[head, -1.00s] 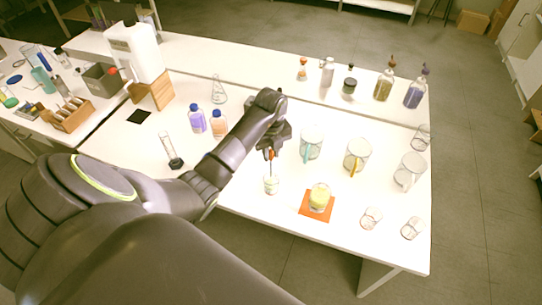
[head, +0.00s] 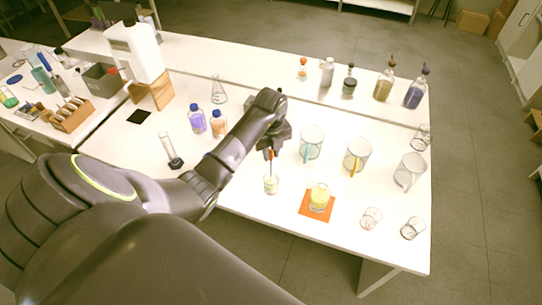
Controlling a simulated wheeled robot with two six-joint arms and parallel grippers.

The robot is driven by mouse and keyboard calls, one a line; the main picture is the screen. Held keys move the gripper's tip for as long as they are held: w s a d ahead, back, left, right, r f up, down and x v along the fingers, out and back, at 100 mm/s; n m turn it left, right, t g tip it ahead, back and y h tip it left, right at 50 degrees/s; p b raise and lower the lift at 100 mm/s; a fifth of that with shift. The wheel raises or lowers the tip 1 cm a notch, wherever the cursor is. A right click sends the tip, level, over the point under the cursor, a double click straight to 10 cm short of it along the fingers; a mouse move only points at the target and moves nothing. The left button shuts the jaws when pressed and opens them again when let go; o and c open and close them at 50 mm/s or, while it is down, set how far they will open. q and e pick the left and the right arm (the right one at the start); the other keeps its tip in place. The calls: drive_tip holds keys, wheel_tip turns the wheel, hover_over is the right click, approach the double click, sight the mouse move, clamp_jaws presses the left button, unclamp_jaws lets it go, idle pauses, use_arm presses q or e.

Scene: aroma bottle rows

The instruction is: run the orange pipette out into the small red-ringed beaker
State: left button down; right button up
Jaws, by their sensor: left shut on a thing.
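My left gripper (head: 270,153) is shut on a slim thing with an orange-red part, which looks like the orange pipette. It points down over a small beaker (head: 271,185) near the front edge. The thing's lower end is too small to tell whether it is inside the beaker. A beaker of yellow liquid (head: 320,198) stands on an orange mat (head: 309,212) to the right. Two small empty-looking beakers stand farther right: one with a faint reddish ring (head: 371,217) and another (head: 412,229) whose ring colour I cannot tell. My right gripper is out of view.
Jugs with a teal handle (head: 312,142), an orange handle (head: 357,154) and a pale handle (head: 410,170) stand to the right of my gripper. Bottles line the back shelf. Two capped bottles (head: 197,121) (head: 218,124) and a cylinder (head: 171,150) stand left of my arm.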

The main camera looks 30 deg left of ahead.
use_arm(q)
drive_tip(key=c, duration=1.9)
unclamp_jaws()
drive_tip(key=shift+r+p, duration=1.7)
drive_tip(key=shift+r, duration=0.35)
